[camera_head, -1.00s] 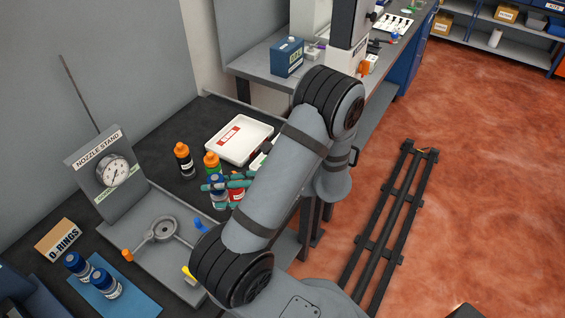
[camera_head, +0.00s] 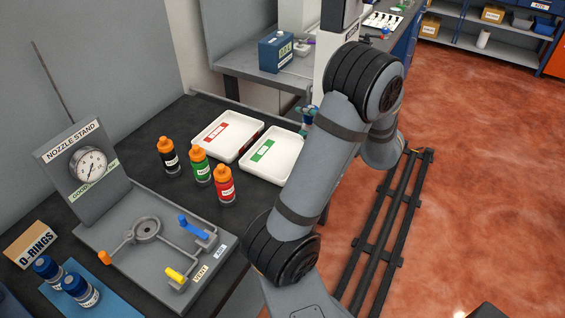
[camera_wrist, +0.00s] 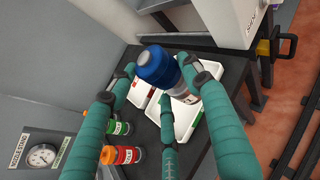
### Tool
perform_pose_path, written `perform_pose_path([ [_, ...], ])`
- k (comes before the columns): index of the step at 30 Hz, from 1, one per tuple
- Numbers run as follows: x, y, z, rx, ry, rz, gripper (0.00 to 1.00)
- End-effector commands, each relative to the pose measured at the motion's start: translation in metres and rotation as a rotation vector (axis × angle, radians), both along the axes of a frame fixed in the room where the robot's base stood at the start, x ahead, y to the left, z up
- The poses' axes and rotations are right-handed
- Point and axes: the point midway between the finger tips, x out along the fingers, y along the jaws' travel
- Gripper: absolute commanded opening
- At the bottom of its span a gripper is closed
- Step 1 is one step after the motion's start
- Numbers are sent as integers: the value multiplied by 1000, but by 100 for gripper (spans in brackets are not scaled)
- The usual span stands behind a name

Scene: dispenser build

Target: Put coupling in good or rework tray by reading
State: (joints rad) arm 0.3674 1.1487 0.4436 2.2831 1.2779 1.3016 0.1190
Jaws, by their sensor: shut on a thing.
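My gripper (camera_wrist: 163,82), with teal fingers, is shut on the coupling (camera_wrist: 157,66), a dark blue cylinder with a paler labelled part. The coupling is held tilted above the trays in the wrist view. In the head view my gripper (camera_head: 308,117) is at the far right edge of the green-labelled tray (camera_head: 284,157), partly behind my arm. The red-labelled tray (camera_head: 242,128) is just left of it. Both trays look empty in the head view. The gauge (camera_head: 88,167) is on the nozzle stand (camera_head: 65,150); its exact reading is too small to tell.
Black, green and red bottles (camera_head: 201,166) with orange caps stand in front of the trays. The fixture plate (camera_head: 135,262) has blue, yellow and orange handles. Two blue-capped items (camera_head: 78,290) stand on a blue mat at the lower left. A blue box (camera_head: 276,54) is on the rear bench.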

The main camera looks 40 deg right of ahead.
Motion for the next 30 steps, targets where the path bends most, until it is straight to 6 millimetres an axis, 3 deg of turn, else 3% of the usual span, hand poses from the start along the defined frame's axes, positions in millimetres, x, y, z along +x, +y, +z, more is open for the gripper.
perform_pose_path([
  [5, 4, -8, -6, 3, -3, -26, 0],
  [15, 68, 27, -49, 5, -1, -25, 0],
  [21, 93, 39, -66, 2, -3, -28, 0],
  [26, 99, 42, -74, 1, -1, -31, 0],
  [30, 99, 42, -93, 4, 0, -31, 0],
])
